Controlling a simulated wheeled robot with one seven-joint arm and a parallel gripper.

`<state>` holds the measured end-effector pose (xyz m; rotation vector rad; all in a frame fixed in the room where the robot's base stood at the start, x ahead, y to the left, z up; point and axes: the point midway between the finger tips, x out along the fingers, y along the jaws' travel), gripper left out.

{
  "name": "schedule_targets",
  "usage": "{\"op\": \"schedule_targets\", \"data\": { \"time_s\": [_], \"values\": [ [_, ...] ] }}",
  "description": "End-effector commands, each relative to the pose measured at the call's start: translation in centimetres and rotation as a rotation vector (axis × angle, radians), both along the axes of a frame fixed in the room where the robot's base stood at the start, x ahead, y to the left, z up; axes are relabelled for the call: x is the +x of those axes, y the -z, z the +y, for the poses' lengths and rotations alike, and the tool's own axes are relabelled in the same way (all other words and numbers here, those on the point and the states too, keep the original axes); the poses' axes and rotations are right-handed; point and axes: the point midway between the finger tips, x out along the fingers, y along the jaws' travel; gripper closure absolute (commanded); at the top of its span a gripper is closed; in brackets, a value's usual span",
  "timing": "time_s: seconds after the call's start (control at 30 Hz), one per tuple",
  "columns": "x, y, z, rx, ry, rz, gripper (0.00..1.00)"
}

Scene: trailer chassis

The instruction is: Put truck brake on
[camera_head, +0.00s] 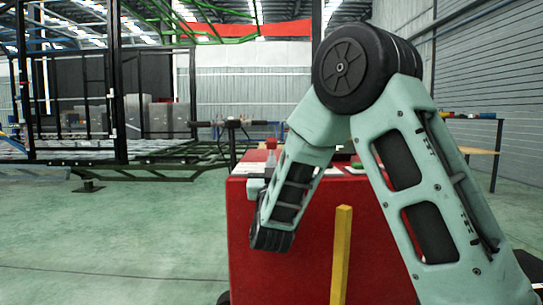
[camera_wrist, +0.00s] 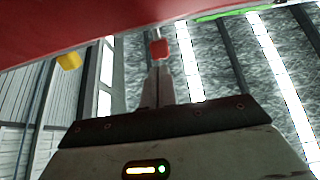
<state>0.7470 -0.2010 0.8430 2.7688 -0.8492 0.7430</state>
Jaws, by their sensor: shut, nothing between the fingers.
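No part in view is clearly recognisable as the truck brake. A yellow upright bar (camera_head: 342,255) stands in front of the red cabinet-like body (camera_head: 290,275) in the head view. A yellow piece (camera_wrist: 68,61) shows at the left of the wrist view, beside a red surface (camera_wrist: 80,25). My gripper (camera_head: 271,144) points upward at the left front of the red body, left of the yellow bar and apart from it. In the wrist view my gripper (camera_wrist: 158,50) has its narrow grey fingers together, with red at the tips and nothing held.
A black and green metal frame (camera_head: 155,174) stands behind at the left. Small items lie on top of the red body. A table (camera_head: 480,150) stands at the right by the wall. The green floor (camera_head: 110,240) at the left is clear.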

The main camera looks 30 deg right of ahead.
Motion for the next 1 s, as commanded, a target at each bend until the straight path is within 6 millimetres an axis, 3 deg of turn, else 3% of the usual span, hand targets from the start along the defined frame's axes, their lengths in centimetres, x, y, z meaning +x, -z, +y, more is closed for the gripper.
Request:
{"op": "schedule_targets", "data": {
  "time_s": [0.33, 1.0],
  "values": [
    [3.4, -2.3, -2.3, 0.000, 0.000, -0.002, 1.00],
    [3.9, -3.3, -2.6, 0.017, -0.001, 0.025, 1.00]
  ]
}}
